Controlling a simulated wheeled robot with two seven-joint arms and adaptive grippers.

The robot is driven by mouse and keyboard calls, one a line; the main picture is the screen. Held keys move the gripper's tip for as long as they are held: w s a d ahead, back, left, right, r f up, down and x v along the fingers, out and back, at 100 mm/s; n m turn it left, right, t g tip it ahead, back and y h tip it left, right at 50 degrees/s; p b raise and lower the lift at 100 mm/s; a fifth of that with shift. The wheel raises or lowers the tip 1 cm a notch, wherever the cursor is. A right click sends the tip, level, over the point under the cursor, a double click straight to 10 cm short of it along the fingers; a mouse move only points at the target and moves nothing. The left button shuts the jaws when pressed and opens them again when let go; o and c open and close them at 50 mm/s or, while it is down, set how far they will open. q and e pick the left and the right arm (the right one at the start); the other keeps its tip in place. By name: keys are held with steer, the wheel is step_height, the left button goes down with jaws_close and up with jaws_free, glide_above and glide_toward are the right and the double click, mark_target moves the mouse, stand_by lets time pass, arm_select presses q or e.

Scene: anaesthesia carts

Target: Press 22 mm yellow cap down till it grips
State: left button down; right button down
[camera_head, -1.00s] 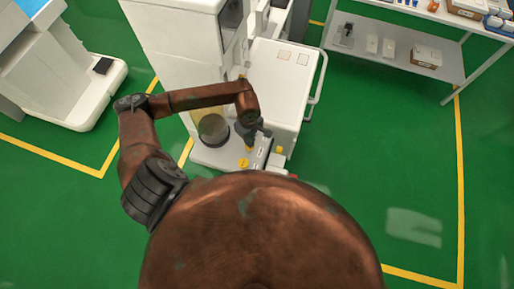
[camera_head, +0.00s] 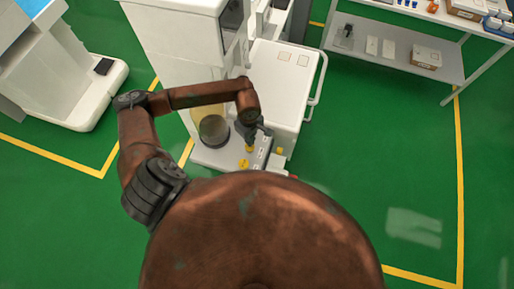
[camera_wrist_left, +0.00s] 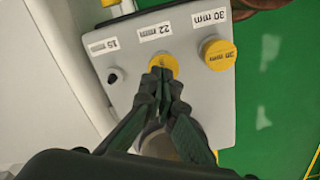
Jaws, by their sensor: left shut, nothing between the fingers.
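The 22 mm yellow cap (camera_wrist_left: 161,62) sits on the grey panel (camera_wrist_left: 195,100) just below the "22 mm" label in the left wrist view; it also shows in the head view (camera_head: 249,149). My left gripper (camera_wrist_left: 162,76) is shut and empty, with its fingertips over the cap and covering part of it. They look to be at or touching its top; I cannot tell how far down the cap sits. In the head view the left gripper (camera_head: 250,141) is above the same cap. My right gripper is not in view.
A larger yellow cap (camera_wrist_left: 218,54) sits by the "30 mm" label. A small dark port (camera_wrist_left: 113,75) is by the "15 mm" label. A clear canister (camera_head: 213,130) stands left of the gripper. A white cart top (camera_head: 281,85) is behind. Green floor is open at the right.

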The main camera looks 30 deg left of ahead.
arm_select(q)
steer(key=shift+r+p, duration=0.95)
steer(key=shift+r, duration=1.5)
steer(key=shift+r, duration=0.1)
step_height(320, 180, up, 12)
steer(key=shift+w, duration=0.2)
